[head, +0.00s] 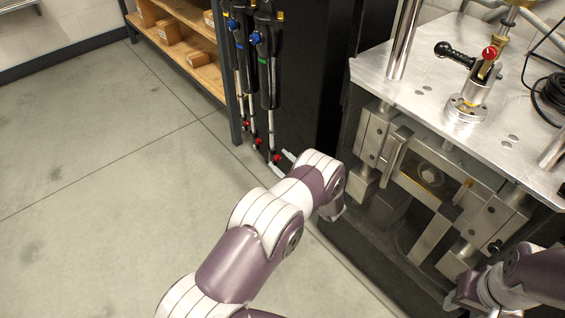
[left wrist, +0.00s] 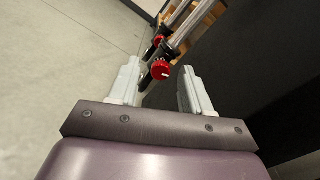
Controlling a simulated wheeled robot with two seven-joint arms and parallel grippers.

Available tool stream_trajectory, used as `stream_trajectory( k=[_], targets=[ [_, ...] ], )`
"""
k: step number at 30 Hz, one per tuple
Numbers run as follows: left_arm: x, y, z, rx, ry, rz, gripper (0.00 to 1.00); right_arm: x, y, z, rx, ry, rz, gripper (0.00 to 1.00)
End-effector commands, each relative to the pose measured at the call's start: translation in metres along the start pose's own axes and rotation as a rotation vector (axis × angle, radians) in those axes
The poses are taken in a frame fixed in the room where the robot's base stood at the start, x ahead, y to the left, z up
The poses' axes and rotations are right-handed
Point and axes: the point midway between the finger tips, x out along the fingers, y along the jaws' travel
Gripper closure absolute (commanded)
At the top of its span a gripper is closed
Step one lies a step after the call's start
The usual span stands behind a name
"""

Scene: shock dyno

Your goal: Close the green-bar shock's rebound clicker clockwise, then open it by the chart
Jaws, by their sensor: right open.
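The green-bar shock (head: 264,62) hangs upright on the dark rack, with a blue knob near its top and a thin rod running down. Its red rebound clicker (head: 277,158) is at the rod's bottom end. In the left wrist view the red knob (left wrist: 160,70), with a white mark, shows just beyond and between the fingertips. My left gripper (head: 281,162) is open, its fingers apart on either side of the knob; I see no contact. My right gripper (head: 462,296) is at the lower right, open, mostly hidden by its wrist.
Another shock (head: 240,50) hangs close to the left, and more red knobs (head: 258,141) sit near the clicker. A wooden shelf (head: 185,45) stands behind. The dyno's metal plate (head: 425,90) with a red-topped clamp (head: 489,53) is at right. Floor at left is clear.

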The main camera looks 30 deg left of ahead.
Motion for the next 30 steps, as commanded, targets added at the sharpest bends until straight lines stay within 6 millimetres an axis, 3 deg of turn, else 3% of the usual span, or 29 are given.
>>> stream_trajectory(
  k=[5, 8, 15, 21, 30],
  targets=[
    [-0.002, -0.001, 0.001, -0.001, 0.0, -0.001, 0.52, -0.001, 0.0, 0.0, 0.0, 0.0, 0.0, 0.57],
    [-0.014, -0.003, 0.002, 0.0, 0.002, -0.004, 0.52, -0.007, 0.0, -0.001, 0.0, 0.0, 0.0, 0.57],
    [-0.078, -0.003, 0.004, 0.0, 0.002, -0.005, 0.52, -0.027, 0.0, -0.003, 0.0, 0.0, 0.0, 0.57],
    [-0.117, -0.001, 0.001, 0.0, 0.0, -0.003, 0.52, -0.033, 0.0, -0.004, 0.0, 0.0, 0.0, 0.57],
    [-0.127, 0.0, 0.0, -0.001, 0.0, 0.0, 0.52, -0.034, 0.0, -0.004, 0.0, 0.0, 0.0, 0.57]
  ],
)
